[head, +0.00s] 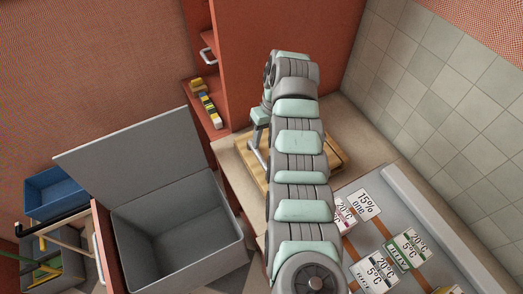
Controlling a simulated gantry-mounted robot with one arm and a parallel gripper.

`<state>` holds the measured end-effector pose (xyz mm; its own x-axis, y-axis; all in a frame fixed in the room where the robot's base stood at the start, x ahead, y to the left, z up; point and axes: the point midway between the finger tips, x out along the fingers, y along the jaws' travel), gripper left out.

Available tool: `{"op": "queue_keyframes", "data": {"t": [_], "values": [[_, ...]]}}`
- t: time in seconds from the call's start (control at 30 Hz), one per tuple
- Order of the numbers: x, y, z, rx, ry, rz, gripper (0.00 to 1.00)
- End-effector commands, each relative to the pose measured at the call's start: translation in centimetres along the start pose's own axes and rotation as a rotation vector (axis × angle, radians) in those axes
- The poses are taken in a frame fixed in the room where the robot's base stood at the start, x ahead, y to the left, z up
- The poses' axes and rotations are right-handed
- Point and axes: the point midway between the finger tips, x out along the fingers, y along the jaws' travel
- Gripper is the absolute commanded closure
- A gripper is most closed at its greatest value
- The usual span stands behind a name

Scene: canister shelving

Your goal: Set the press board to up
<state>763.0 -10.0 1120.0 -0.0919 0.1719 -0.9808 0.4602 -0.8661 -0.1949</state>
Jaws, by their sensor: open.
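A light wooden board (336,157), which may be the press board, lies on the counter behind my arm. It looks flat, but my arm covers its middle, so I cannot tell its setting. My arm rises from the bottom of the head view and bends down at its far end. My gripper (257,154) hangs at the board's left part, with its jaws open. I see nothing held between the fingers. I cannot tell whether they touch the board.
A grey box (228,256) with its lid (130,135) raised stands at left. A red shelf (216,130) with small boxes rises behind the gripper. A grey tray (405,190) with several printed labels lies at right, before a tiled wall. A blue bin (55,188) is far left.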

Motion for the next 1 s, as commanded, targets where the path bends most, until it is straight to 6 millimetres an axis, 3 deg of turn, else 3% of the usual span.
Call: {"op": "queue_keyframes", "data": {"t": [0.2,0.4,0.77,1.0], "values": [[4.2,-0.2,0.2,0.001,-0.006,-0.004,0.59],[6.5,-0.1,0.1,-0.001,-0.005,-0.003,0.59],[7.0,0.0,0.0,-0.001,0.000,0.000,0.59],[7.0,0.0,0.0,0.000,0.000,0.000,0.77]]}}
